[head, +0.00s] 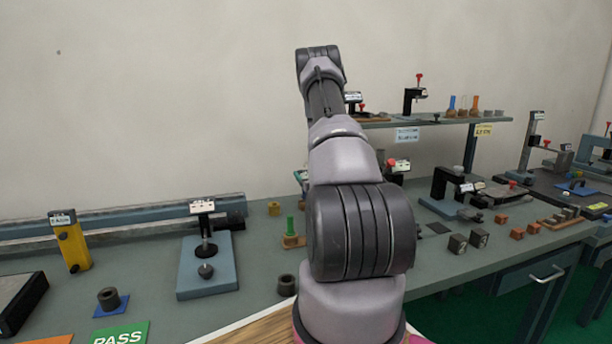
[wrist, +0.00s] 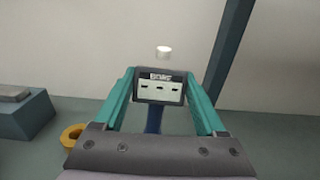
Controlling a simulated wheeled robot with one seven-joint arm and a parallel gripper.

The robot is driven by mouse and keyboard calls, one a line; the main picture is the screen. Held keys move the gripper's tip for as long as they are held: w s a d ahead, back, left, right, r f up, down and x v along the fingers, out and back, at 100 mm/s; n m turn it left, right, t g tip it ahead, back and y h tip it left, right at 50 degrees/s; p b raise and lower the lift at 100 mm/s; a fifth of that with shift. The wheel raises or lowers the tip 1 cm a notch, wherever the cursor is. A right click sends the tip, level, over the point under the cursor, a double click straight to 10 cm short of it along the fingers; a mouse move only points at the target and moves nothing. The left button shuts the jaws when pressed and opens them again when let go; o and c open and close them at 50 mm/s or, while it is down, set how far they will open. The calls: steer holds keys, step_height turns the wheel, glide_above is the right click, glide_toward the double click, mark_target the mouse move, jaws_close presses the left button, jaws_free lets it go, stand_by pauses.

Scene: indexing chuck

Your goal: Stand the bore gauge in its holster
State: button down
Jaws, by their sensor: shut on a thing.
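My gripper (wrist: 160,74) shows in the wrist view with its teal fingers on both sides of the bore gauge (wrist: 160,90). The gauge has a dark head with a pale face and a label that seems to read BORE. A blue stem shows below the head, and a small white round piece shows above it. The gripper is shut on the gauge. In the head view my own arm hides the gripper and the gauge. I cannot pick out the holster for certain in either view.
A yellow block (head: 72,245) with a tag stands at the left of the bench. A blue-grey stand (head: 207,270) is right of it. A yellow ring (wrist: 72,135) lies at the lower left in the wrist view. A raised shelf (head: 440,120) with tools is at the back.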

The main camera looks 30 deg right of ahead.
steer(key=shift+s+a+f, duration=0.1)
steer(key=shift+a+f, duration=0.5)
steer(key=shift+f, duration=0.35)
jaws_free()
steer(key=d+r+v, duration=0.1)
steer(key=v, duration=0.9)
steer(key=shift+s+r, duration=0.2)
steer(key=shift+s, duration=0.15)
steer(key=shift+s+d, duration=0.15)
steer(key=shift+d, duration=0.05)
